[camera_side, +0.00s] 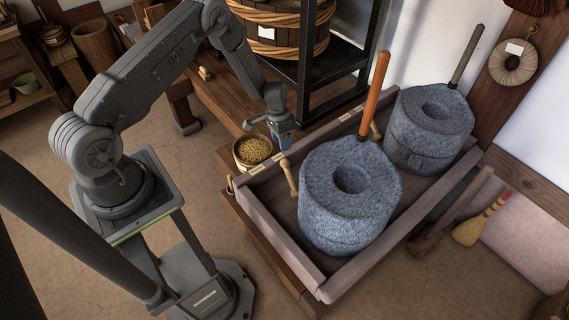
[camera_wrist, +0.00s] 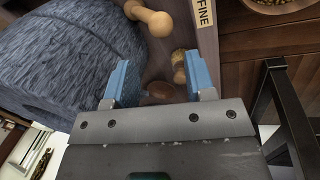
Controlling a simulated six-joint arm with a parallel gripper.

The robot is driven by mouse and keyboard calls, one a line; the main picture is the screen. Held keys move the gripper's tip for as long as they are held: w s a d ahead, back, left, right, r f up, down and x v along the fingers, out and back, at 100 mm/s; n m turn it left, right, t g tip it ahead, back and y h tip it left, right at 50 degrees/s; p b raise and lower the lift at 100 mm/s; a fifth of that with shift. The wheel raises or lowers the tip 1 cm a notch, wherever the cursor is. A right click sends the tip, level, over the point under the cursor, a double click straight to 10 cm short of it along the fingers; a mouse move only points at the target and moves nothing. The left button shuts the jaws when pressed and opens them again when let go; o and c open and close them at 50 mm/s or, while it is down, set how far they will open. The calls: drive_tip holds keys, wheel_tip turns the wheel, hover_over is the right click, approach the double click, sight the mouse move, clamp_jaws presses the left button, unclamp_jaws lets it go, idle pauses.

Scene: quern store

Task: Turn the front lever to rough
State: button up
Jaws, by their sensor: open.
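The front lever, a pale wooden peg with a round knob (camera_side: 288,177), stands beside the front grey millstone (camera_side: 350,215) near the tray's left wall. In the wrist view a wooden peg with a rounded end (camera_wrist: 152,19) shows at the top, close to a label reading FINE (camera_wrist: 205,12). No label reading rough is legible. My gripper (camera_side: 281,144) hangs near the wall, above and behind the lever. Its blue fingers (camera_wrist: 159,72) are apart, with nothing held. A smaller tan knob (camera_wrist: 179,68) shows near the right finger; I cannot tell whether they touch.
The wooden tray (camera_side: 271,228) also holds the rear millstone (camera_side: 432,130). An orange upright handle (camera_side: 374,95) rises from the front stone and a dark one (camera_side: 466,55) from the rear. A bowl of grain (camera_side: 253,150) sits left of the tray. A black rack (camera_side: 304,75) stands behind.

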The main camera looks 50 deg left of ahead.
sight(283, 160)
drive_tip(key=f, duration=0.3)
drive_tip(key=d+f, duration=0.1)
drive_tip(key=f, duration=0.2)
drive_tip(key=d+f, duration=0.1)
drive_tip(key=f, duration=0.3)
drive_tip(key=shift+s+f, duration=0.1)
drive_tip(key=shift+s, duration=0.1)
drive_tip(key=shift+c, duration=0.5)
clamp_jaws()
drive_tip(key=shift+s, duration=0.15)
drive_tip(key=s+d+n+t, duration=0.1)
drive_tip(key=s+d+n, duration=0.1)
drive_tip(key=s+n, duration=0.3)
drive_tip(key=shift+s+n+t, duration=0.35)
drive_tip(key=shift+n+t, duration=0.05)
drive_tip(key=shift+n, duration=2)
drive_tip(key=shift+s+d, duration=0.1)
drive_tip(key=shift+d, duration=0.05)
